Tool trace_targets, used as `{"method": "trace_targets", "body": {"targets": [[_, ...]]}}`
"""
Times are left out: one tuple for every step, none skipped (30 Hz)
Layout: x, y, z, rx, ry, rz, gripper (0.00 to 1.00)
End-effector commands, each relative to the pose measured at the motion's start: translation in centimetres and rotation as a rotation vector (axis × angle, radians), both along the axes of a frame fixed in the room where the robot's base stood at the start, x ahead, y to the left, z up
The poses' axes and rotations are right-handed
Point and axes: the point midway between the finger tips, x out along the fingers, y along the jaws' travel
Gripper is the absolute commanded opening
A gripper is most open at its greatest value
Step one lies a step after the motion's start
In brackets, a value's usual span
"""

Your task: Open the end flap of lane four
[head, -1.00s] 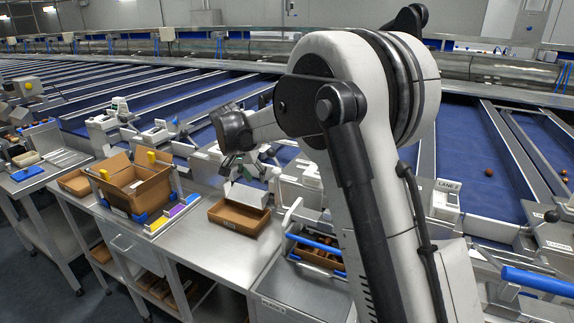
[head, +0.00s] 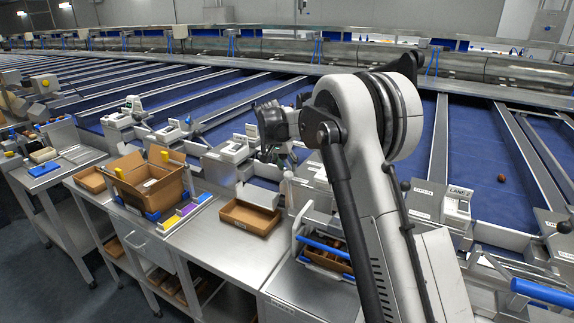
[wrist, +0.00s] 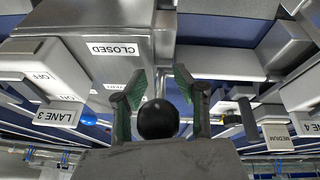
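In the wrist view my gripper (wrist: 158,76) is open, its two green-lined fingers apart. A black ball knob (wrist: 157,119) shows between the fingers, close to the palm; I cannot tell whether it touches them. Ahead is a grey metal housing (wrist: 60,52) with an upside-down CLOSED label (wrist: 108,48) and a smaller label below it. A LANE 4 sign (wrist: 308,122) is partly cut off at the right edge, and a LANE 3 sign (wrist: 57,116) is at the left. In the head view my gripper (head: 276,152) is over the lane ends, left of my arm. The flap itself is not clearly visible.
In the head view a shallow brown tray (head: 235,227) lies on the steel bench (head: 205,245) below my gripper. A cardboard box (head: 125,178) stands further left. A blue bar (head: 325,246) and the LANE 2 unit (head: 457,205) are nearer my arm. Blue lane beds (head: 480,150) stretch behind.

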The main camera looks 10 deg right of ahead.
Motion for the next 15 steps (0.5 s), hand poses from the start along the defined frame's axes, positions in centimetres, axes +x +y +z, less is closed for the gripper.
{"method": "trace_targets", "body": {"targets": [[0.01,-0.04,-0.05,0.000,0.000,0.000,0.28],[0.02,-0.03,-0.07,0.000,0.000,0.000,0.28],[0.01,-0.03,-0.09,0.000,0.000,0.000,0.28],[0.01,-0.03,-0.09,0.000,0.000,0.000,0.28],[0.00,-0.03,-0.09,0.000,0.000,0.000,0.28],[0.00,-0.03,-0.09,0.000,0.000,0.000,0.28],[0.00,-0.03,-0.09,0.000,0.000,0.000,0.28],[0.00,-0.01,-0.08,0.000,0.000,0.000,0.24],[0.00,-0.01,-0.08,0.000,0.000,0.000,0.19],[0.00,-0.01,-0.08,0.000,0.000,0.000,0.15],[0.00,-0.01,-0.08,0.000,0.000,0.000,0.11],[0.00,-0.01,-0.08,0.000,0.000,0.000,0.06],[0.00,-0.01,-0.08,0.000,0.000,0.000,0.02],[-0.01,-0.01,-0.08,0.000,0.000,0.000,0.00],[-0.01,0.00,-0.08,0.000,0.000,0.000,0.00]]}}
